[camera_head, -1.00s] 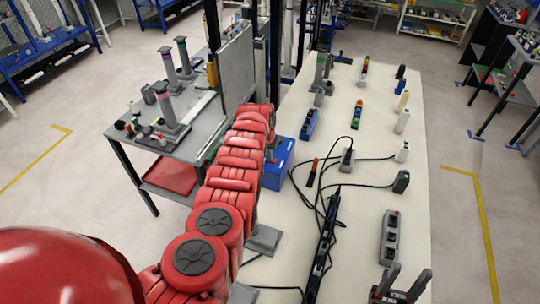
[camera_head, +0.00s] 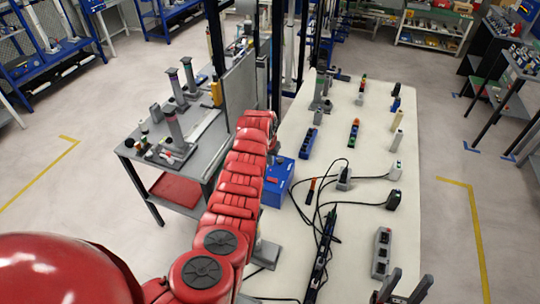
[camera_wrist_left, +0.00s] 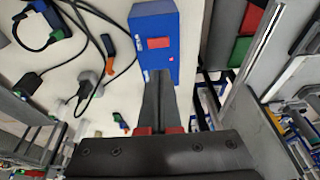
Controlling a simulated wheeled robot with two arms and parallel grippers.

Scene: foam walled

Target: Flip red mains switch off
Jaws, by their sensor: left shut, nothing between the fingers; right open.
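The mains switch is a blue box on the pale table, at the middle of the head view, with a red rocker (camera_head: 272,180) on it. In the left wrist view the blue box (camera_wrist_left: 145,25) stands at top centre, with the red rocker (camera_wrist_left: 158,43) and a small red light facing me. My left gripper (camera_wrist_left: 160,76) is shut and empty, its tips over the box's lower edge, just below the rocker. I cannot tell whether they touch. In the head view my red arm mostly hides it. My right gripper (camera_head: 406,287) is open and empty at the bottom right.
A black power strip (camera_head: 320,255) and loose black cables lie right of the box. A grey switch unit (camera_head: 382,252) and several small connectors stand along the table's right side. A grey panel (camera_head: 240,90) and side bench stand left of my arm.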

